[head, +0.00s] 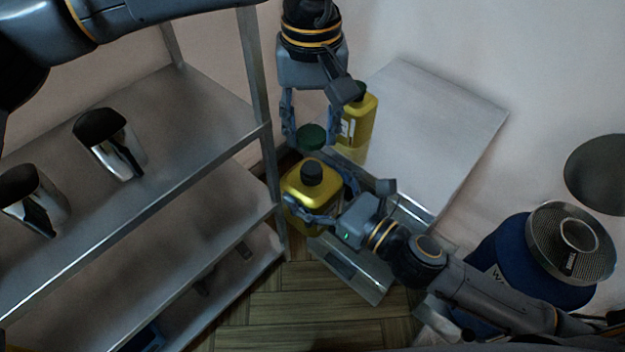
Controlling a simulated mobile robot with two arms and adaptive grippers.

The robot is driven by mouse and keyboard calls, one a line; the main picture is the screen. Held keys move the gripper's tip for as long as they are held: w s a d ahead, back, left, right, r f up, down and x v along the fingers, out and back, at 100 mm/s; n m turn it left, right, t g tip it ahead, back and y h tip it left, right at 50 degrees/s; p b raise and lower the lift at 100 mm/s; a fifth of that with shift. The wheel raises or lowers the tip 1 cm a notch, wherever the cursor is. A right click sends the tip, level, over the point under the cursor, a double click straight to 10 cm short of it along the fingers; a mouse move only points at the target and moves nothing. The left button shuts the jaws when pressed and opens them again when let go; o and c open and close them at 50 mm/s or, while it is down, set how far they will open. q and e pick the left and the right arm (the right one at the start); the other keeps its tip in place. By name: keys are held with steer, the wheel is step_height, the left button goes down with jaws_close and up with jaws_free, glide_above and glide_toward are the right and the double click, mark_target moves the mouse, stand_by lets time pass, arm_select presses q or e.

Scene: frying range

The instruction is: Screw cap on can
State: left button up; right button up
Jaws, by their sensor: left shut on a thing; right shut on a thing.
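A yellow can (304,188) with a dark neck on top stands upright, low in the middle of the head view. My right gripper (322,203) comes from the lower right and is shut on this can's body. A round dark green cap (311,136) is between the fingers of my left gripper (312,138), which points down from the top and is shut on it. The cap is above the can's neck, with a visible gap. A second yellow can (360,122) with a dark green top stands just behind, partly hidden by my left gripper.
A metal shelf rack (215,105) fills the left, with two shiny metal vessels (112,146) on its top shelf. A pale flat surface (435,125) lies behind right. A blue drum (515,265) with a round sieve (572,238) stands at right. Wooden floor (300,318) shows below.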

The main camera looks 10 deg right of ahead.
mark_target(307, 168)
arm_select(q)
steer(key=shift+f, duration=0.1)
stand_by(0.3)
steer(key=shift+f, duration=1.9)
steer(key=shift+f, duration=0.1)
steer(key=shift+f, duration=0.8)
steer(key=shift+f, duration=0.55)
arm_select(e)
jaws_close()
arm_select(q)
steer(key=m, duration=0.7)
steer(key=shift+a, duration=0.2)
steer(key=m, duration=0.6)
steer(key=shift+w+a, duration=0.1)
steer(key=shift+w, duration=0.05)
